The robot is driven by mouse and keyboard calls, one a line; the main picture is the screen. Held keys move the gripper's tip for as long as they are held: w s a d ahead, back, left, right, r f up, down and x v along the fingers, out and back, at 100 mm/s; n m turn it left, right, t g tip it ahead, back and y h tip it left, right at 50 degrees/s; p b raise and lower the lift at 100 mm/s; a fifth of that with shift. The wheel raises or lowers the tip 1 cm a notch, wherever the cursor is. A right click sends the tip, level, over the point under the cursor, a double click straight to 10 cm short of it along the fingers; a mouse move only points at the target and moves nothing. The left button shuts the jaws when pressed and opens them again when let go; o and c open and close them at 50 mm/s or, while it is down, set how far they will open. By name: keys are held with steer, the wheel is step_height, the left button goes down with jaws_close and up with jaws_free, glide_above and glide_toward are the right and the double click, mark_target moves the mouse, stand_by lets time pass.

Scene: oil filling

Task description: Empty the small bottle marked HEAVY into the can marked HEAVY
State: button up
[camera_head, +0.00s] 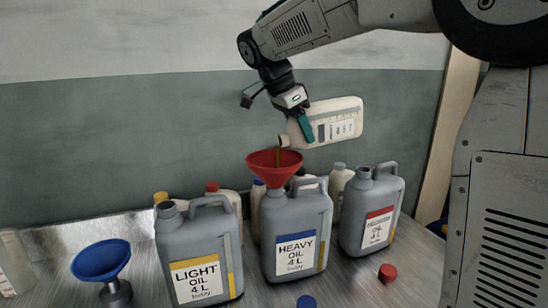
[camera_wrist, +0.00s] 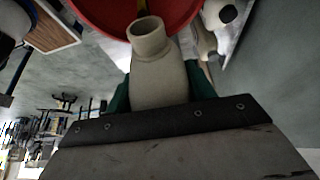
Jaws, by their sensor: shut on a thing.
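My gripper (camera_head: 303,121) is shut on a small pale bottle (camera_head: 337,121), held tilted with its mouth to the left and down. Its marking cannot be read. A dark stream of oil runs from its mouth into a red funnel (camera_head: 274,162). The funnel stands in the grey can marked HEAVY (camera_head: 295,226), which has a blue-banded label. In the wrist view the bottle's neck (camera_wrist: 150,45) points at the red funnel (camera_wrist: 95,12), between my green fingers.
A grey can marked LIGHT (camera_head: 198,255) stands left and a red-labelled can (camera_head: 371,214) right. Several small bottles stand behind. A blue funnel (camera_head: 101,262) is at the far left. A red cap (camera_head: 387,273) and a blue cap (camera_head: 306,301) lie in front.

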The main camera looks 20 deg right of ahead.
steer(key=shift+a+r+h, duration=0.3)
steer(key=shift+a+h, duration=0.15)
steer(key=shift+h, duration=0.55)
steer(key=shift+a+r+h, duration=0.3)
steer(key=shift+a+h, duration=0.1)
steer(key=shift+h, duration=0.6)
stand_by(2.8)
steer(key=shift+d, duration=0.1)
